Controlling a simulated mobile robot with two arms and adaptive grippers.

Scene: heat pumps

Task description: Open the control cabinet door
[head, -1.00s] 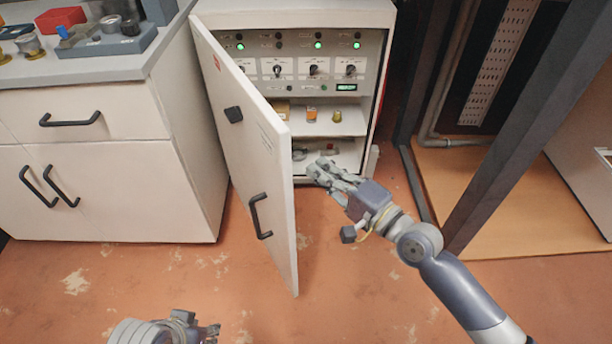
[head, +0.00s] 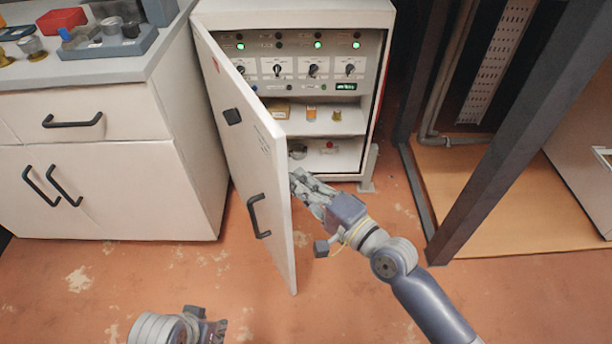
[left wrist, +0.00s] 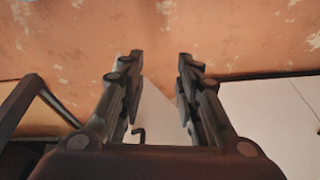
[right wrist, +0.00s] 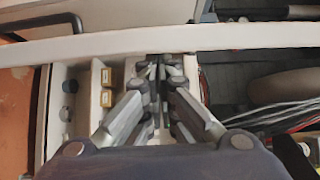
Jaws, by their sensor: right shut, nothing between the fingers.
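The control cabinet (head: 290,18) stands at the centre of the head view. Its white door (head: 250,160), hinged at the left, is swung well open toward me. The black door handle (head: 258,215) is on the outer face. My right gripper (head: 296,182) is shut and empty at the inner side of the door, close to its free edge; contact is unclear. In the right wrist view its fingertips (right wrist: 157,65) meet beside the white door (right wrist: 160,42). My left gripper (head: 215,328) is low in the head view, apart from the door; the left wrist view shows its fingers (left wrist: 160,65) open and empty.
A white drawer cabinet (head: 110,190) stands to the left, with trays and small items on top. Shelves inside the control cabinet hold small parts, including an orange one (head: 311,113). A dark frame post (head: 510,130) stands at the right. The floor in front is clear.

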